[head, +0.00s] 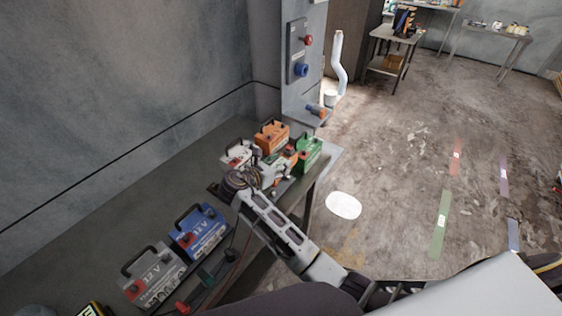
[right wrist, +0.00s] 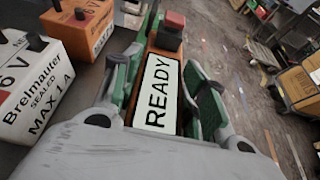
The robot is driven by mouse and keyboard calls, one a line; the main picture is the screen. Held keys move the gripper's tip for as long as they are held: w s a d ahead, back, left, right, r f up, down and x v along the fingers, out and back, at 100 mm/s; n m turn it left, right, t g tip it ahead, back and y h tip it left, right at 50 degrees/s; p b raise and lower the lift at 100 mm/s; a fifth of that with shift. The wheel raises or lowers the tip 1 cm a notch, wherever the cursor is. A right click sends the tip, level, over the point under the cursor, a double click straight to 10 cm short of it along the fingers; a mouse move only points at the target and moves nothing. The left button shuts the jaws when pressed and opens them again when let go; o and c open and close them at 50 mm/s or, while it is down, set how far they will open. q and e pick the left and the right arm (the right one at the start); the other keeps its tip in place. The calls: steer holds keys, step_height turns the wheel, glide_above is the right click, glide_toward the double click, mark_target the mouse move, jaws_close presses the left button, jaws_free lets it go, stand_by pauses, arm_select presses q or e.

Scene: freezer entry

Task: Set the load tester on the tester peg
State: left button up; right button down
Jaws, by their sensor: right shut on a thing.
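My right gripper (head: 280,163) is shut on an orange-brown block labelled READY (right wrist: 160,92), with a red knob on its far end. In the right wrist view the label faces up between the fingers. I cannot tell for certain that this is the load tester. A green battery (head: 309,151) is close to the gripper's right in the head view. A grey column (head: 291,93) behind carries a red knob (head: 308,40), a blue round part (head: 301,70) and an orange part with a blue end (head: 315,108); which is the tester peg is unclear. My left gripper is out of view.
An orange battery (head: 271,136) and a white battery (head: 236,155) stand beside the gripper. Blue (head: 199,231) and grey (head: 154,276) batteries stand nearer on the bench, with clamp leads (head: 207,279) beside them. A yellow-edged device (head: 94,310) is cut off below. Open floor lies right.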

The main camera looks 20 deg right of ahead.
stand_by(0.7)
steer(key=shift+f, duration=1.85)
steer(key=shift+f, duration=1.4)
stand_by(1.6)
steer(key=c, duration=0.9)
jaws_free()
steer(key=shift+a, duration=0.1)
steer(key=shift+o, duration=0.9)
steer(key=shift+s, duration=0.1)
steer(key=shift+f, duration=0.15)
steer(key=shift+r, duration=5.1)
